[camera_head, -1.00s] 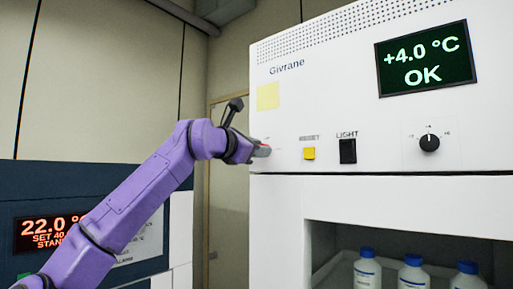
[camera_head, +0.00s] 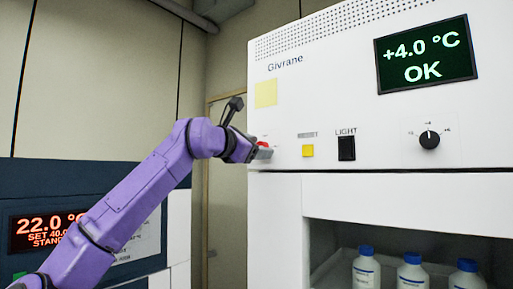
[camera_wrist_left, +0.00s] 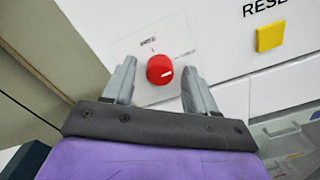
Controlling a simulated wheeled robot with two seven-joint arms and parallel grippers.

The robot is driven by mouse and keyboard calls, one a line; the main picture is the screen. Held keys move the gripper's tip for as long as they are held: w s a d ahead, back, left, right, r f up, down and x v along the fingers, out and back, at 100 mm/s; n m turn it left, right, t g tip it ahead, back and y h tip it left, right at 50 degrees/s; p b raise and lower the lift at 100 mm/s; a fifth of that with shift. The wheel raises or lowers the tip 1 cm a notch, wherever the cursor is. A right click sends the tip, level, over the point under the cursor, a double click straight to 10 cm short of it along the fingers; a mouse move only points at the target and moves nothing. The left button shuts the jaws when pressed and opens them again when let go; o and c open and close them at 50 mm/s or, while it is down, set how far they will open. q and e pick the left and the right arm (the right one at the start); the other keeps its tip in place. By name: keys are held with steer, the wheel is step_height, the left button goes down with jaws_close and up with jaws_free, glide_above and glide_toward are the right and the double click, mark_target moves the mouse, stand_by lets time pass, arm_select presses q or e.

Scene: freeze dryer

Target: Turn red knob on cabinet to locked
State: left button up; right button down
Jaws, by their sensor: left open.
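The red knob (camera_wrist_left: 160,70) is on the white front of the cabinet (camera_head: 285,110), near its left edge. In the left wrist view its white mark points right, and a small label above it seems to read FREE. My left gripper (camera_head: 262,153) is open at the knob, with one finger on each side of it. In the wrist view a gap shows between the knob and each finger, so I see no clear contact. In the head view the knob shows as a bit of red (camera_head: 263,144), partly hidden by the gripper. My right gripper is in neither view.
To the right on the panel are a yellow reset button (camera_head: 308,151), a black light switch (camera_head: 347,148), a black dial (camera_head: 429,140) and a green display (camera_head: 426,56). Bottles (camera_head: 411,275) stand in the compartment below. A dark blue unit (camera_head: 60,175) is at left.

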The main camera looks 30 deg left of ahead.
arm_select(q)
steer(key=s+b, duration=0.5)
steer(key=s, duration=0.5)
steer(key=shift+s+a, duration=0.15)
steer(key=shift+a, duration=0.25)
